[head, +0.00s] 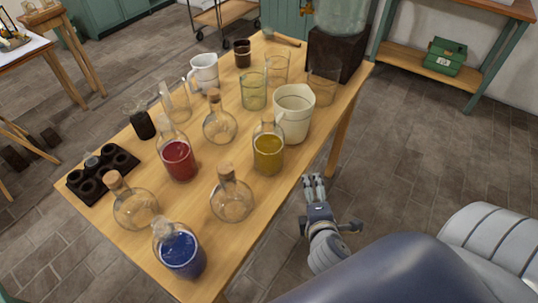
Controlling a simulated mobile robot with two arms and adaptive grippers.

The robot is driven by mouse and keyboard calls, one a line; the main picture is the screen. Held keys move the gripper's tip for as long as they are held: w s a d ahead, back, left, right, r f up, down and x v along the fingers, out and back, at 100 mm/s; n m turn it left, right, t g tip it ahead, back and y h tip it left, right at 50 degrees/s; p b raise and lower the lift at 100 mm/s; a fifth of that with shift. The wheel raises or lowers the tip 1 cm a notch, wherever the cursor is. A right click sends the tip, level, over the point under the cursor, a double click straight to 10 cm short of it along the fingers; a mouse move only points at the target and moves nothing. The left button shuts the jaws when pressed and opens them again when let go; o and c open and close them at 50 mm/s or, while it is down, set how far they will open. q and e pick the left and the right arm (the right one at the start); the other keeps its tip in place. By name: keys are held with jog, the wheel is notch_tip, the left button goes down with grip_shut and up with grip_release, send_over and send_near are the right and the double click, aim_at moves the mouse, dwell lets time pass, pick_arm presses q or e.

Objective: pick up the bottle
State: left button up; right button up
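Several glass bottles stand on the wooden table, and I cannot tell which one the task means. A bottle with blue liquid (180,254) is at the near corner. A bottle with red liquid (180,160) and a bottle with yellow liquid (268,153) stand further back. Empty corked flasks are at the near edge (232,201), the left (135,209) and the middle (219,127). My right gripper (314,184) is beyond the table's right edge, apart from every bottle, with nothing visible in it. Its finger opening is unclear. My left gripper is out of view.
A black holder with round wells (103,174) sits at the left edge. A cream jug (294,115), glass beakers (253,92) and a white mug (204,72) crowd the far half. A large glass vessel on a dark stand (338,52) is at the far end. Floor right of the table is clear.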

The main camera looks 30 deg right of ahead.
notch_tip(320, 180, up, 8)
jog(key=w+n+t+h, duration=0.1)
jog(key=w+n+t, duration=0.1)
jog(key=n+t, duration=0.35)
jog(key=n+t+y, duration=0.2)
jog(key=n+y, duration=0.3)
jog(key=n, duration=1)
send_near(275, 153)
jog(key=w, duration=0.5)
jog(key=w+p, duration=0.1)
jog(key=w, duration=0.1)
jog(key=w+p, duration=0.1)
jog(key=shift+w+d+r, duration=0.1)
jog(key=shift+w+d, duration=0.1)
jog(key=shift+d, duration=0.15)
jog(key=shift+h, duration=0.3)
jog(key=w+p, duration=0.2)
jog(key=w, duration=0.3)
jog(key=shift+d, duration=0.2)
jog(key=shift+w, duration=0.35)
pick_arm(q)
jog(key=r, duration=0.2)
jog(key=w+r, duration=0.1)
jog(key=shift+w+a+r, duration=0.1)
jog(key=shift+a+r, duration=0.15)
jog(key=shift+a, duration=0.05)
pick_arm(e)
jog(key=c, duration=1.8)
